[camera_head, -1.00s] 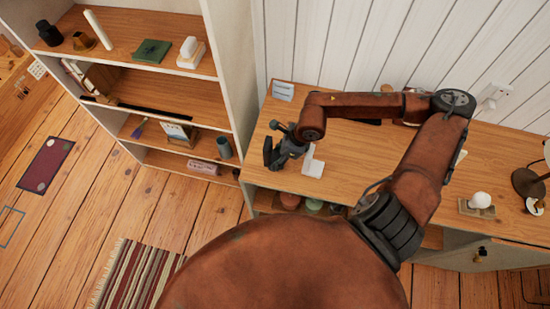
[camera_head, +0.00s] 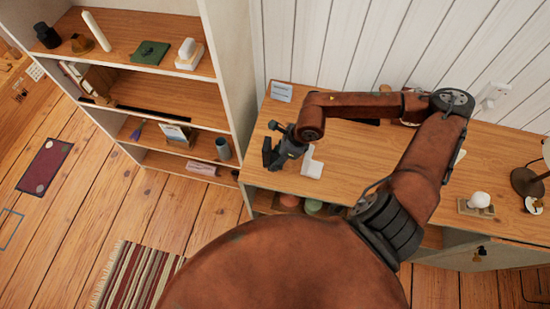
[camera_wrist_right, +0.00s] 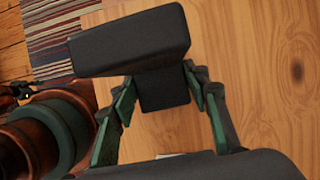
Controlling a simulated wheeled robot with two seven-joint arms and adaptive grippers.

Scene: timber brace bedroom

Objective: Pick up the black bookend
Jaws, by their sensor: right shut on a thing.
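The black bookend (camera_wrist_right: 130,42) is between the two fingers of my right gripper (camera_wrist_right: 160,82) in the right wrist view. The fingers close on its narrower part, and its wide block shows beyond the fingertips. In the head view my right gripper (camera_head: 276,148) is over the left end of the wooden desk, with the dark bookend (camera_head: 267,152) at its tip. Whether the bookend touches the desk I cannot tell.
A white L-shaped piece (camera_head: 312,168) stands on the desk (camera_head: 345,160) just right of the gripper. A small pale card (camera_head: 281,92) is behind it. An open shelf unit (camera_head: 215,75) stands to the left. A lamp (camera_head: 528,182) is at the far right.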

